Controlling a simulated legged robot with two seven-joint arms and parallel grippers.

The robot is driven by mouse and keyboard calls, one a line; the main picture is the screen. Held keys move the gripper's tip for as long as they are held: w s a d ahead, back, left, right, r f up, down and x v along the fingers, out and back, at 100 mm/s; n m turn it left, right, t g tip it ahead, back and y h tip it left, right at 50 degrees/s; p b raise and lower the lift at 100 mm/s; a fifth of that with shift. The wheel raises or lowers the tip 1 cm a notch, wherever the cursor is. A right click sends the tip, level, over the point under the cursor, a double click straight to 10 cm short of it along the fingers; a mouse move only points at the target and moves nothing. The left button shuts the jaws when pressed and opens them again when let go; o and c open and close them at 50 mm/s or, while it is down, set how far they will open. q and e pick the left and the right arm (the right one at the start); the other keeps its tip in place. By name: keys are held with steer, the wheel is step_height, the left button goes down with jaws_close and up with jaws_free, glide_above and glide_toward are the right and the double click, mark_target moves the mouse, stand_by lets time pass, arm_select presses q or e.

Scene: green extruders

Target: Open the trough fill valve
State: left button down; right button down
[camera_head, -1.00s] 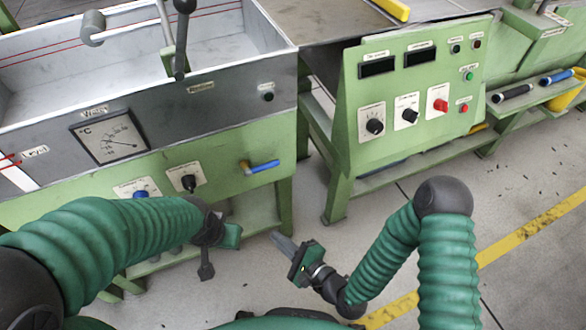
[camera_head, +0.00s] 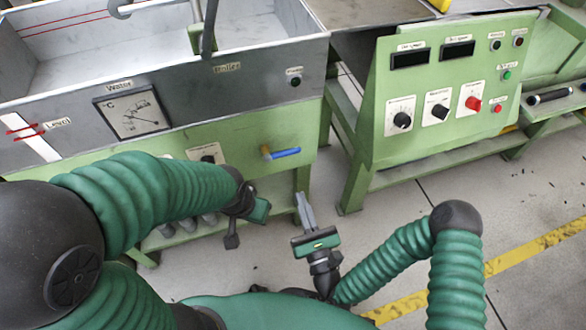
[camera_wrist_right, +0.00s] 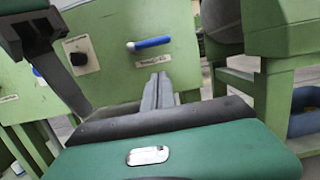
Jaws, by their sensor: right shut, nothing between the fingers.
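A valve with a blue lever handle (camera_head: 283,153) sits on the green front panel below the grey trough (camera_head: 240,82). Its lever lies roughly level, pointing right from a brass-coloured stem. In the right wrist view the blue lever (camera_wrist_right: 150,43) is just beyond my fingertips, with a small label under it. My right gripper (camera_head: 302,197) is shut and empty, below the valve and apart from it, fingers pointing up toward the panel. Its fingers also show in the wrist view (camera_wrist_right: 158,80). My left gripper (camera_head: 238,218) hangs left of it; its finger opening is unclear.
A dial gauge (camera_head: 132,114) is on the trough front. A black knob (camera_head: 208,157) sits left of the valve, partly hidden by my left arm. A green control panel (camera_head: 450,90) stands to the right. Open floor (camera_head: 410,210) lies in front of it.

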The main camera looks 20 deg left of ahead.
mark_target(284, 153)
steer(key=w+a+r+b, duration=0.2)
steer(key=w+a+r, duration=0.2)
steer(key=w, duration=0.2)
steer(key=shift+w+a+r, duration=0.2)
steer(key=shift+w+r, duration=0.05)
